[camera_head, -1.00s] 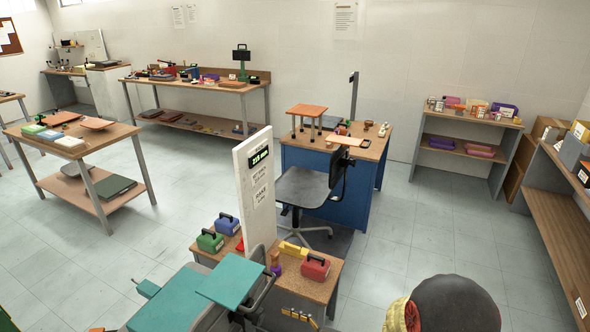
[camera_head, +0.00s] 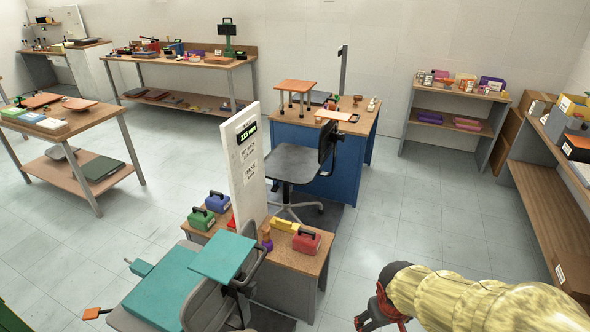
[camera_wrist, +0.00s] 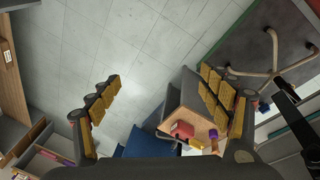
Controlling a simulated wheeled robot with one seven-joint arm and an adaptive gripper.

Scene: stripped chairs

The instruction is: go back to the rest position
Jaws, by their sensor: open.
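My gripper (camera_head: 377,312) shows at the lower right of the head view, at the end of my yellow-sleeved arm. In the wrist view my gripper (camera_wrist: 160,103) has its two padded fingers spread wide, with nothing between them but a view of the floor and furniture below. It touches nothing that I can see. The near bench (camera_head: 300,262) with a white upright panel stands to the left of the gripper in the head view.
The bench bears a red box (camera_head: 306,241), a green box (camera_head: 201,219) and a blue box (camera_head: 217,202). A chair with teal pads (camera_head: 223,257) stands in front. A grey chair (camera_head: 295,163) stands behind. Shelves (camera_head: 545,190) line the right. Floor (camera_head: 420,215) between is clear.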

